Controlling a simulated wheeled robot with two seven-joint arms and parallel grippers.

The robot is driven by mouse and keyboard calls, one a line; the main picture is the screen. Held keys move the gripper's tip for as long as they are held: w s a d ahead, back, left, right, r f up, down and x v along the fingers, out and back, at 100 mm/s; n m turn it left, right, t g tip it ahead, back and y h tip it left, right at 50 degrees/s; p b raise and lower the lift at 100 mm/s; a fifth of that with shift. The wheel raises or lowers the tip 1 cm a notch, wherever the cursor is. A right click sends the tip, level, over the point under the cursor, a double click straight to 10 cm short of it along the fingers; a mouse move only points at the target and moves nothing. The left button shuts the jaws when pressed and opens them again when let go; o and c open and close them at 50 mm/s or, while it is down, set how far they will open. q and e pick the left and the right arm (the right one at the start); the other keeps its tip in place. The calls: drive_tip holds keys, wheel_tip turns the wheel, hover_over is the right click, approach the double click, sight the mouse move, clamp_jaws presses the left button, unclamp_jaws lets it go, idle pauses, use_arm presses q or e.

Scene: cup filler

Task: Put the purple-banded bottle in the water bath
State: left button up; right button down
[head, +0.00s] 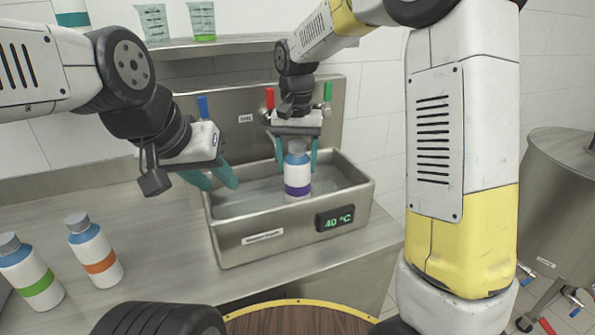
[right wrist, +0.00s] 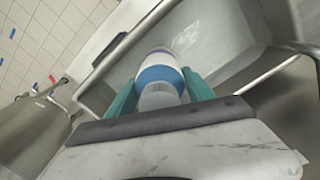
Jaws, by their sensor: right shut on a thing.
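The purple-banded bottle (head: 297,178) is white with a blue shoulder and a grey cap. My right gripper (head: 297,152) is shut on it near its top and holds it upright in the water bath (head: 262,243), a steel tub reading 40 °C. The bath's front rim hides little of the bottle; whether its base touches the bottom I cannot tell. In the right wrist view the bottle (right wrist: 160,75) sits between the teal fingers over the water. My left gripper (head: 212,178) is open and empty at the bath's left rim.
An orange-banded bottle (head: 95,250) and a green-banded bottle (head: 30,272) stand on the steel counter (head: 165,255) at left. A shelf (head: 235,44) with beakers (head: 203,20) is above. Blue, red and green taps stand behind the bath.

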sight(297, 175)
drive_tip(key=shift+f, duration=2)
drive_tip(key=shift+c, duration=2)
unclamp_jaws()
